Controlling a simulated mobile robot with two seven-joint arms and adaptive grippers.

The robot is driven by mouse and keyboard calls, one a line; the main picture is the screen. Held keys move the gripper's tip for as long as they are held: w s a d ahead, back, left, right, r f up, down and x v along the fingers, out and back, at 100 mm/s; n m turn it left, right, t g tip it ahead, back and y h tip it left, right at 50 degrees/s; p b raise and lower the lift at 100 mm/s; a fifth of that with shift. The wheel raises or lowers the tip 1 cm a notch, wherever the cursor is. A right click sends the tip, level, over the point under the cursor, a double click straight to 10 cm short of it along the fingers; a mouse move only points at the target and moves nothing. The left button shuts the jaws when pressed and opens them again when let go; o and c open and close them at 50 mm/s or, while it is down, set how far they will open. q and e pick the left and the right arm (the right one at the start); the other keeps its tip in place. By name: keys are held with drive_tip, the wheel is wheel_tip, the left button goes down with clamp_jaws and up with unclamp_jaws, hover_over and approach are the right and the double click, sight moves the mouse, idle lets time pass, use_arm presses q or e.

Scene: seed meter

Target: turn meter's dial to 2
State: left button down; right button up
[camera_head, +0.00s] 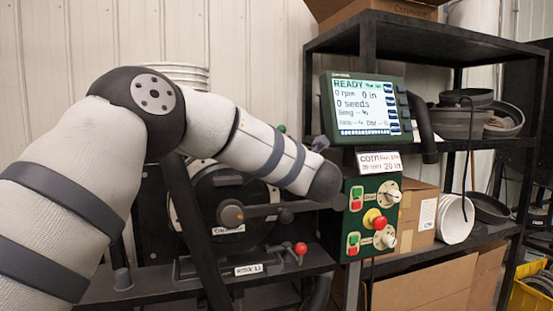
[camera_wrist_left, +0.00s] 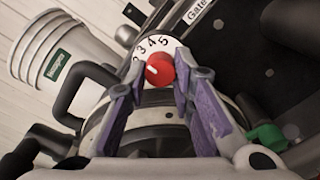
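The meter's dial is a red round knob (camera_wrist_left: 160,70) with a white mark on its lower left side. It sits on a white plate (camera_wrist_left: 166,44) where I read 3, 4 and 5; the figures further left are partly hidden. My left gripper (camera_wrist_left: 160,82) has its two purple-padded fingers apart, one on each side of the knob. The right finger looks close to the knob; I cannot tell whether it touches. In the head view the dial is not clearly visible, and my left arm covers part of the seed meter (camera_head: 215,190). My right gripper is not in view.
A display (camera_head: 365,108) reading READY and 0 seeds stands above a green control box (camera_head: 370,200) with buttons and knobs. Shelves (camera_head: 430,45) with boxes and buckets are at right. A white bucket (camera_wrist_left: 50,55) and a green part (camera_wrist_left: 268,137) flank the meter in the wrist view.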

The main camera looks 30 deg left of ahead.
use_arm(q)
drive_tip(key=shift+n, duration=2.8)
drive_tip(key=c, duration=1.4)
unclamp_jaws()
drive_tip(key=shift+o, duration=0.2)
drive_tip(key=v, duration=1.2)
